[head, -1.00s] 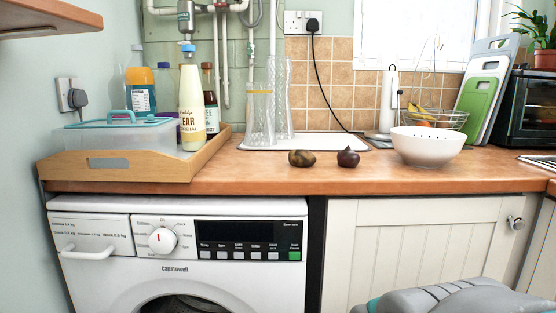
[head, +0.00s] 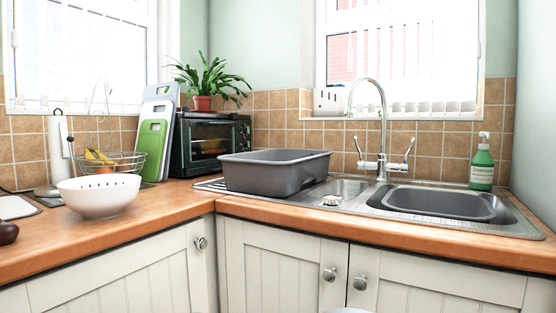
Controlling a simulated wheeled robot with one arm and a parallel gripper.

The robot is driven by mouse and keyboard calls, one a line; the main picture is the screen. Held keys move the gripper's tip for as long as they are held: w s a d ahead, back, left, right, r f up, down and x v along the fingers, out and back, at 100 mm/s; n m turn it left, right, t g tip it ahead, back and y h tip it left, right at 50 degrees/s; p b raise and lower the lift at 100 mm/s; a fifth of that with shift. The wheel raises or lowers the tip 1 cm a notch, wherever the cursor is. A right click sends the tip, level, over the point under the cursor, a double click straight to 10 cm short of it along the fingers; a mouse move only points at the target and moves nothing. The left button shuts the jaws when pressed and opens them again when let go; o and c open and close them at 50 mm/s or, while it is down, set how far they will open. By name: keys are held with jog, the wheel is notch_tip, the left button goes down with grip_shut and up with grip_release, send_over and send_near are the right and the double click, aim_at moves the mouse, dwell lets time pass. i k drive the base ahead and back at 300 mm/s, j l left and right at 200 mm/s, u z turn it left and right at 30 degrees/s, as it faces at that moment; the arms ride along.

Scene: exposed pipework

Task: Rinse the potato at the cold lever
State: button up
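The chrome mixer tap (head: 382,130) stands behind the sink, its tall spout arching over. It has a left lever (head: 358,150) and a right lever (head: 408,152). I see no marking that tells which is cold, nor any water running. The sink bowl (head: 440,203) is below and right of the tap. No potato shows now. A dark, round vegetable (head: 7,232) is cut off at the left edge. My gripper is not in view; only a small grey piece of my own body shows at the bottom edge.
A grey washing-up tub (head: 275,177) stands on the drainer left of the tap. A green soap bottle (head: 482,163) is right of it. A white colander (head: 100,197), fruit basket, chopping boards and toaster oven (head: 210,145) line the left. The front worktop (head: 180,210) is clear.

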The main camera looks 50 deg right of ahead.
aim_at(404, 167)
jog(key=z, duration=2.2)
